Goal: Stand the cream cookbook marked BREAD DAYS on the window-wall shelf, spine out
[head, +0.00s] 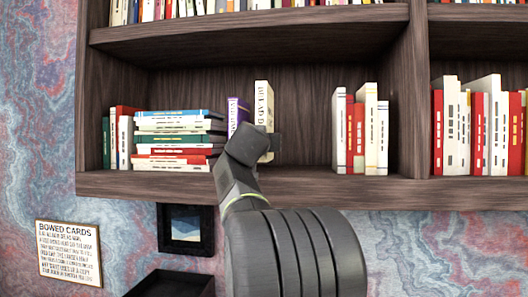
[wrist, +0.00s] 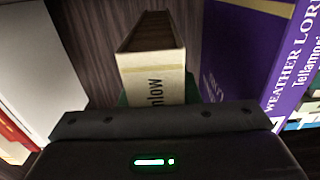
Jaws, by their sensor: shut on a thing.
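The cream cookbook (head: 263,104) stands upright in the gap on the middle shelf (head: 305,180), with its lettered spine facing out. The letters are too small to read surely in the head view.
White and red books (head: 358,135) stand to the right, past a free gap. A higher shelf (head: 250,30) hangs above.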

